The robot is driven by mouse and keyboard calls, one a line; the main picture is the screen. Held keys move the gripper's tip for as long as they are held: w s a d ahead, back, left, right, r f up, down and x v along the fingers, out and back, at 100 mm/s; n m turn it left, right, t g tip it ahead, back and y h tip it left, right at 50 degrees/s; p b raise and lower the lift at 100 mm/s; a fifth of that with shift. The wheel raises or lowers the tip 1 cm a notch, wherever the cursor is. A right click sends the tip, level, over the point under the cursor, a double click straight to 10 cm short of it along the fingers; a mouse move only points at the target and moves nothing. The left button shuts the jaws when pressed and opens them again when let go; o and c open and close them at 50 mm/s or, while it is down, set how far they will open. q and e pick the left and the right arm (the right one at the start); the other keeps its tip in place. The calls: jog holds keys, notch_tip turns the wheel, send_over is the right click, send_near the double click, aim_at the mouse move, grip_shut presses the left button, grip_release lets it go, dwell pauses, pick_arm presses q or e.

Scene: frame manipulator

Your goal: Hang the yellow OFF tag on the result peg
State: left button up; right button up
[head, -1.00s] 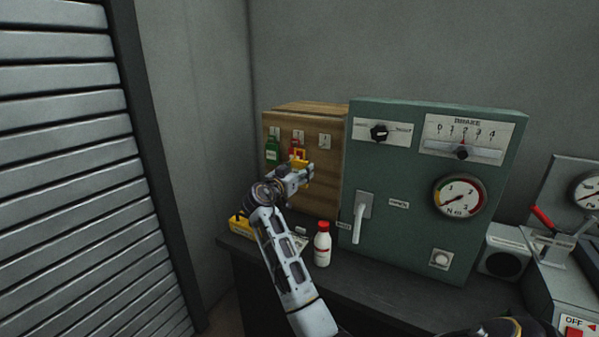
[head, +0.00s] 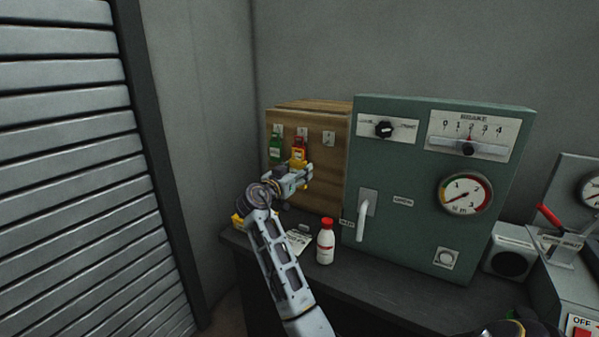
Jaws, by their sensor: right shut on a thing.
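My right gripper (head: 299,168) is in front of the wooden board (head: 336,175). It is shut on the yellow tag (head: 299,155), which is small and partly covered by the fingers; its lettering cannot be read. The yellow tag overlaps the red tag (head: 300,142) in the picture; whether they touch I cannot tell. A green tag (head: 275,151) hangs at the left of the board. The labelled place at the right (head: 328,138) shows no tag. I cannot read which label marks the result peg.
The green brake cabinet (head: 400,230) stands right of the board, with a white lever (head: 363,217). A red-capped bottle (head: 325,243) stands in front on the dark bench (head: 390,292). A yellow object (head: 238,220) and a paper (head: 298,240) lie near my forearm.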

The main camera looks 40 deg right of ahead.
jog(key=b+v, duration=0.1)
jog(key=v, duration=0.3)
dwell(0.8)
jog(key=shift+r, duration=0.1)
dwell(0.4)
